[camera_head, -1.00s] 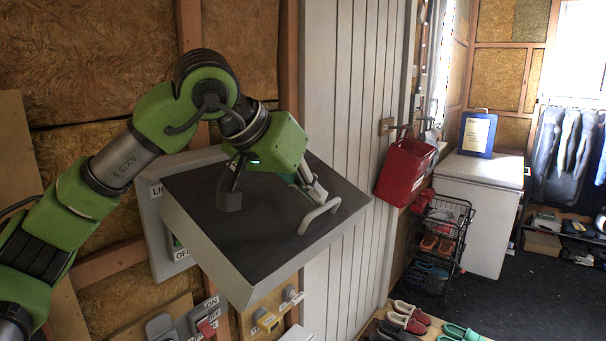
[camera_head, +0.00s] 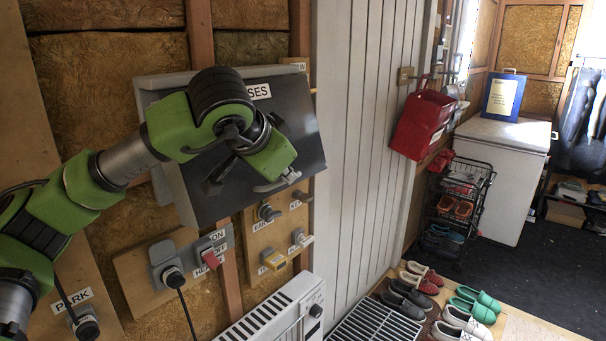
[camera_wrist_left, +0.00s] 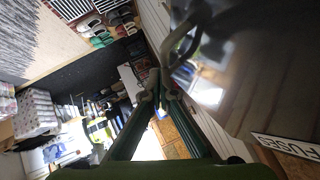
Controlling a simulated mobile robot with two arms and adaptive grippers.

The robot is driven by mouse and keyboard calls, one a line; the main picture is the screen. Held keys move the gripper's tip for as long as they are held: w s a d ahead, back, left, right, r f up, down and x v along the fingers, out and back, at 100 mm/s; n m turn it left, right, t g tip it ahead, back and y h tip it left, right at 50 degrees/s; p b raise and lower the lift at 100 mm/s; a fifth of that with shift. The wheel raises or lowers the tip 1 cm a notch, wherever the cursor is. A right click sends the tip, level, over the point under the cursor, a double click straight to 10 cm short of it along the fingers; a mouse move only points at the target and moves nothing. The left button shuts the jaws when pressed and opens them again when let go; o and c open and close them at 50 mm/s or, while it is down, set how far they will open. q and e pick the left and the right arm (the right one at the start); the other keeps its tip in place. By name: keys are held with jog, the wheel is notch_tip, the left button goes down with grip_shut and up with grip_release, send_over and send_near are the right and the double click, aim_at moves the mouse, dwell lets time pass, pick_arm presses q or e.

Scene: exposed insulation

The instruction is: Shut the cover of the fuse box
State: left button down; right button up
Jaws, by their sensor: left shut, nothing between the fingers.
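The fuse box cover (camera_head: 300,120) is a dark panel with a grey rim and a FUSES label, on the wall at centre left in the head view. My left gripper (camera_head: 286,172) is in front of the cover at the handle, shut and empty. In the wrist view its fingertips (camera_wrist_left: 158,88) meet just below the handle; contact is unclear. My right gripper is out of view.
Below the cover are a red-handled switch (camera_head: 210,258), several labelled switches (camera_head: 272,258) and a white radiator (camera_head: 275,318). A white plank wall (camera_head: 355,130) stands to the right, with a red box (camera_head: 422,125) beyond. Shoes (camera_head: 470,310) lie at lower right.

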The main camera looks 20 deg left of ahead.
pick_arm(q)
jog(key=shift+w+a+f, duration=0.15)
jog(key=shift+a+f, duration=0.25)
jog(key=shift+a, duration=0.2)
